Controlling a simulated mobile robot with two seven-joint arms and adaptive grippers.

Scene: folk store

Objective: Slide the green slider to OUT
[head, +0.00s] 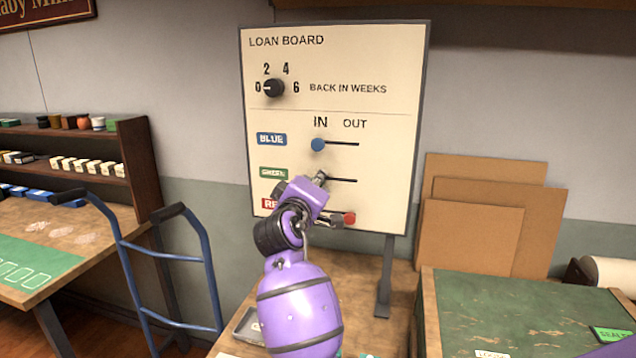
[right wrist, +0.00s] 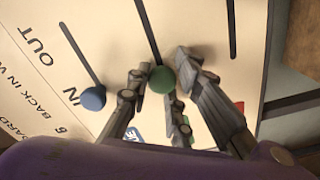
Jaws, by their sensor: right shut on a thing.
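The loan board (head: 400,60) stands upright with IN and OUT marks over three slider rows. The green slider's round knob (right wrist: 161,79) sits at the IN end of its slot, and the slot runs on clear toward OUT. My right gripper (right wrist: 163,73) is shut on this knob, with fingers on both sides of it. In the head view my right gripper (head: 320,180) hides the green knob, and the green label (head: 273,173) shows to its left. My left gripper is not in view.
The blue knob (head: 318,145) sits at IN in the row above. The red knob (head: 348,218) sits at OUT below, close to my right gripper. A blue hand truck (head: 150,255) stands at the left. Cardboard sheets (head: 470,235) lean at the right behind a green-topped surface (head: 500,310).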

